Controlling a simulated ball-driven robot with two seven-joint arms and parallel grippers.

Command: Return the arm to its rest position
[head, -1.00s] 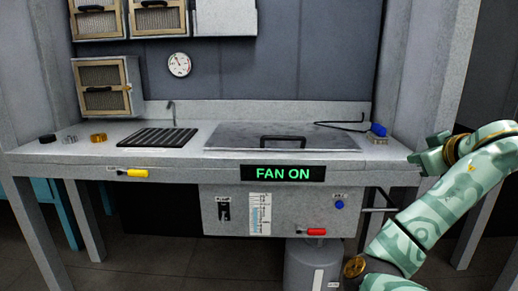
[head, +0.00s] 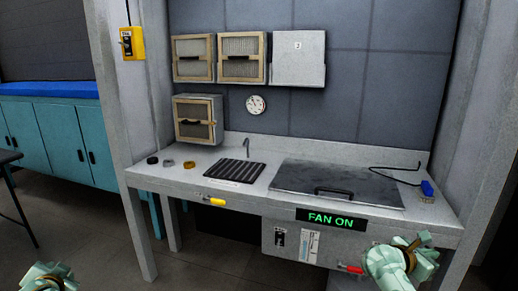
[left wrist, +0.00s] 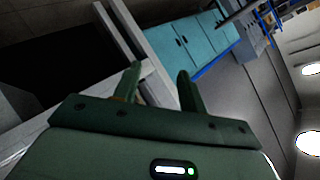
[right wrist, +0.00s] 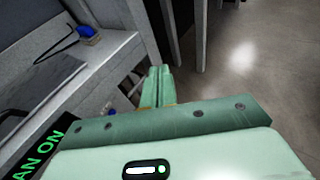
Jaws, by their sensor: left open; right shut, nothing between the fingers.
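My right gripper (head: 424,240) shows at the lower right of the head view, in front of the bench front and near the red handle. In the right wrist view its two fingers (right wrist: 158,84) are together with nothing between them. My left arm shows at the lower left corner of the head view. In the left wrist view the left gripper's fingers (left wrist: 160,85) stand apart and empty. The grey workbench (head: 240,203) stands in front of me, with a hinged lid (head: 300,178) lying shut on its top.
A lit FAN ON sign (head: 330,218) is on the bench front. Teal cabinets (head: 70,140) stand at the left. Filter boxes (head: 242,57) hang on the wall.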

